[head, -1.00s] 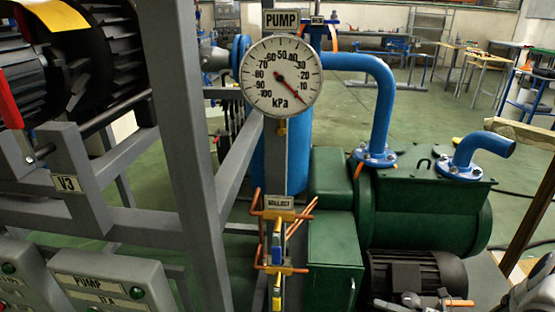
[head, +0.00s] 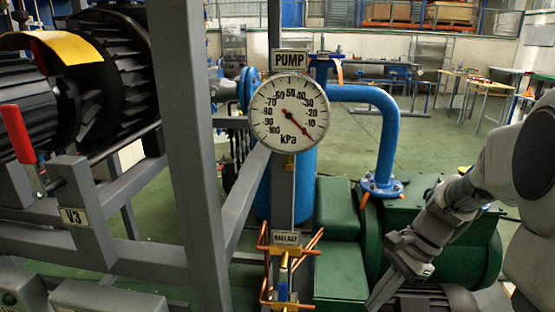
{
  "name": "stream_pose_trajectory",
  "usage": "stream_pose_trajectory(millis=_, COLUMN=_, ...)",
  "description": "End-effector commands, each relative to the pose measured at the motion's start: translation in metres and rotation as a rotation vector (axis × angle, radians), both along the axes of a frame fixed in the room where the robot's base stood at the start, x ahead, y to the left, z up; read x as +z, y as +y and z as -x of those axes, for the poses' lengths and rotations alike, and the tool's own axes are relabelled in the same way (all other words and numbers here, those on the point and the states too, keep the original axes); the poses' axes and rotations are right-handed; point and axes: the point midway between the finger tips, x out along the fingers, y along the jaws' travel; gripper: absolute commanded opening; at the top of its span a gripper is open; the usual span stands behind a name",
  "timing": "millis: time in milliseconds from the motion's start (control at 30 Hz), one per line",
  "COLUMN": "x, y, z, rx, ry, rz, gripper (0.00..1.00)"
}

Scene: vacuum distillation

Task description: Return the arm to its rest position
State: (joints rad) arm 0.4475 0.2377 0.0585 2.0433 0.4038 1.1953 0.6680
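My arm (head: 500,180) reaches in from the right edge in the head view, in front of the green pump. My gripper (head: 388,285) is at its end, pointing down and left near the bottom of the view. One thin finger shows against the pump's lower part. The rest of the fingers is hard to make out, so I cannot tell whether it is open or shut. I see nothing held in it. No marker of the rest position shows.
The green pump (head: 335,265) with blue pipe (head: 385,130) stands behind my arm. Left of it are the kPa gauge (head: 289,112), the ballast valve (head: 290,262) and a grey frame (head: 190,150) with a red-handled lever (head: 18,135). Open floor lies beyond.

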Motion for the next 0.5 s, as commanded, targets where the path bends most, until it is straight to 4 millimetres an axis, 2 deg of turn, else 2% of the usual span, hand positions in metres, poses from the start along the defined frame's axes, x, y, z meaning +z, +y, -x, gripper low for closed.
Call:
stream_pose_trajectory(millis=33, x=0.014, y=0.005, z=0.006, rx=0.077, ry=-0.050, rz=0.044, gripper=0.00)
stream_pose_trajectory(millis=200, x=0.048, y=0.013, z=0.029, rx=0.340, ry=-0.196, rz=0.186, gripper=0.00)
stream_pose_trajectory(millis=500, x=0.092, y=0.026, z=0.070, rx=0.754, ry=-0.454, rz=0.409, gripper=0.00)
